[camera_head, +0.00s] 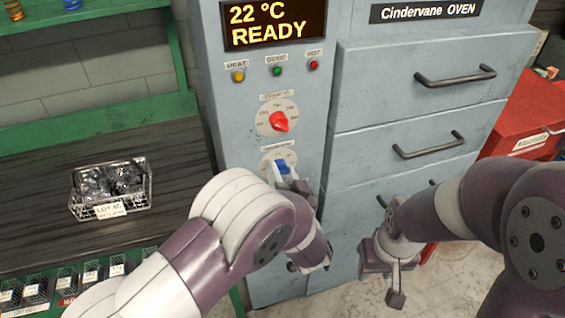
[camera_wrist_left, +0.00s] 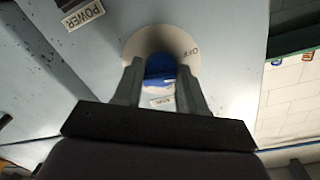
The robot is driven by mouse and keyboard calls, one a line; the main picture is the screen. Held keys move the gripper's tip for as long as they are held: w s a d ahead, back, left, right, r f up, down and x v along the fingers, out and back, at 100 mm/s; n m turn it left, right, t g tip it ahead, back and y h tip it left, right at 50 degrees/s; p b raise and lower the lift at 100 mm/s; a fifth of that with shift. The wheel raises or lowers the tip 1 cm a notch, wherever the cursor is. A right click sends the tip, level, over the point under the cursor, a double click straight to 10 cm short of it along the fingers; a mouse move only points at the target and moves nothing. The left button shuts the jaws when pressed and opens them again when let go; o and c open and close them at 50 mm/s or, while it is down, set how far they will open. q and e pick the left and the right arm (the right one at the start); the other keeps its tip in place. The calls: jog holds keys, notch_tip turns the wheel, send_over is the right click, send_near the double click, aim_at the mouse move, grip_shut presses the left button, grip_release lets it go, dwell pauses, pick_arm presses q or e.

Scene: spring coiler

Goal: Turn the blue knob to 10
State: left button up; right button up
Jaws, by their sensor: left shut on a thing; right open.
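The blue knob (camera_head: 282,167) sits on a pale round dial below the red knob (camera_head: 279,121) on the oven's grey front panel. In the left wrist view the blue knob (camera_wrist_left: 160,68) is between the two fingers of my left gripper (camera_wrist_left: 160,75), which is shut on it. The dial (camera_wrist_left: 143,41) around it shows "OFF"; its other marks are mostly hidden by the fingers. In the head view my left gripper (camera_head: 284,178) reaches the knob from below, partly hidden by my arm. My right gripper (camera_head: 393,275) is open and empty, low in front of the drawers.
The display (camera_head: 272,22) reads "22 °C READY", above yellow, green and red lamps. Drawers with dark handles (camera_head: 455,76) are to the right, with a red cabinet (camera_head: 525,120) beyond. A wire basket labelled "LOT" (camera_head: 111,190) stands on the bench at left.

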pick_arm(q)
jog(key=m+p, duration=0.3)
jog(key=shift+r, duration=0.3)
jog(key=shift+f+m+p, duration=0.15)
jog(key=shift+m+p, duration=1.05)
jog(key=shift+p, duration=0.1)
jog(key=o, duration=1)
jog(key=b+v, duration=0.1)
jog(key=v, duration=1.1)
jog(key=shift+s+d+b, duration=0.2)
jog(key=shift+s+b, duration=0.1)
jog(key=shift+b, duration=0.1)
